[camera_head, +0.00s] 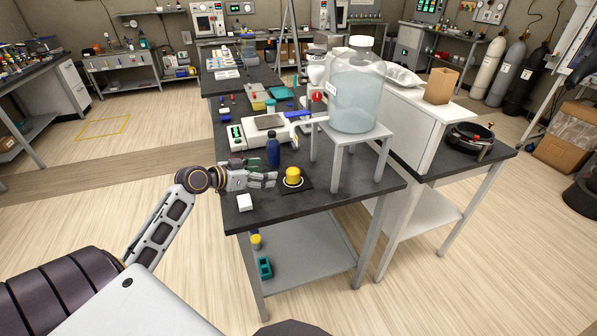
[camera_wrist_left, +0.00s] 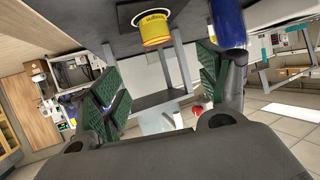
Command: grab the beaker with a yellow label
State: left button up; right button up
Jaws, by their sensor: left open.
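A small beaker with a yellow label (camera_head: 293,175) stands upright on a dark square pad near the front of the black table. My left gripper (camera_head: 262,178) is just left of it, over the table, with its fingers pointing toward it. In the left wrist view the yellow beaker (camera_wrist_left: 154,27) shows at the top, between and beyond the two green-padded fingers of the left gripper (camera_wrist_left: 162,88). The fingers are apart and nothing is between them. My right gripper is not in view.
A blue bottle (camera_head: 273,149) stands close behind the left gripper; it also shows near the right finger in the left wrist view (camera_wrist_left: 228,22). A white block (camera_head: 244,203) lies at the front left. A large glass bottle (camera_head: 356,92) sits on a white stand (camera_head: 352,134) at right.

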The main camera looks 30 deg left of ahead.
aim_at(287, 169)
pick_arm(q)
jog(key=x, duration=0.4)
jog(key=shift+w+d+p, duration=0.1)
jog(key=shift+w+p, duration=0.2)
jog(key=shift+w, duration=0.05)
jog(key=shift+x, duration=1.4)
jog(key=shift+w+d+f, duration=0.2)
jog(key=shift+w+f, duration=0.05)
jog(key=shift+w, duration=0.15)
pick_arm(e)
jog(key=shift+s+a+r, duration=0.2)
jog(key=shift+s, duration=0.25)
jog(key=shift+s+a+r, duration=0.2)
jog(key=shift+s, duration=0.25)
jog(key=shift+w, duration=0.25)
